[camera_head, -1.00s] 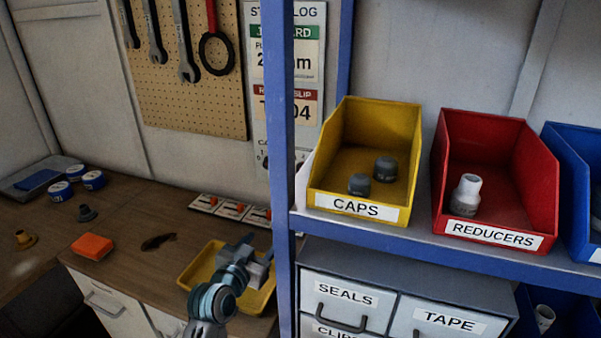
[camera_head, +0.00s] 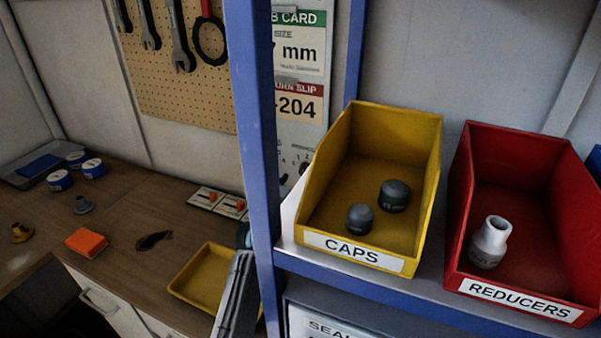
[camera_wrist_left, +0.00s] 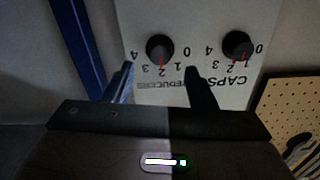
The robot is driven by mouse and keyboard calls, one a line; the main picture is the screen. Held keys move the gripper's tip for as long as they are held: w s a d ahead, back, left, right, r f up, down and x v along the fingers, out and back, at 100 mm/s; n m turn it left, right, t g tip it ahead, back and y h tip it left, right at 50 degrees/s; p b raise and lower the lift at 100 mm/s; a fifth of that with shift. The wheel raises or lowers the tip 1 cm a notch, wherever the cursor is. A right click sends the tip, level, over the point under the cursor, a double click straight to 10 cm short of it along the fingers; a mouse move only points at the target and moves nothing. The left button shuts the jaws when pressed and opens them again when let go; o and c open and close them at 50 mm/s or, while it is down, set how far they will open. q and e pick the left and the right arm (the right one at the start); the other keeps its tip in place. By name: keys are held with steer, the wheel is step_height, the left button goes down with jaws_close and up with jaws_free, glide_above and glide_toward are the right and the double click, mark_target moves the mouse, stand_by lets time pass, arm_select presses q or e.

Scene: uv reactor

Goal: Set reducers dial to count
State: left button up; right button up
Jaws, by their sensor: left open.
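The panel (camera_wrist_left: 180,20) appears upside down in the left wrist view and carries two black dials. The reducers dial (camera_wrist_left: 160,46) has its red mark at the 2. The caps dial (camera_wrist_left: 238,44) has its red mark near the 1. My left gripper (camera_wrist_left: 160,85) is open, its fingers apart below the reducers dial in that view and not closed on it. In the head view my left arm rises beside the blue post and its fingertips are hidden. The reducers bin (camera_head: 530,200) shows one grey-and-white reducer (camera_head: 489,243). My right gripper is not in view.
A blue shelf post (camera_head: 253,150) stands close beside my left arm. The yellow caps bin (camera_head: 345,245) holds two dark caps. Wrenches hang on the pegboard (camera_head: 190,100).

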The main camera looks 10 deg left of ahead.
arm_select(q)
steer(key=w, duration=0.3)
steer(key=w+p, duration=0.1)
steer(key=shift+w+d+f, duration=0.1)
steer(key=shift+w+d, duration=0.1)
steer(key=shift+d, duration=0.2)
steer(key=c, duration=1)
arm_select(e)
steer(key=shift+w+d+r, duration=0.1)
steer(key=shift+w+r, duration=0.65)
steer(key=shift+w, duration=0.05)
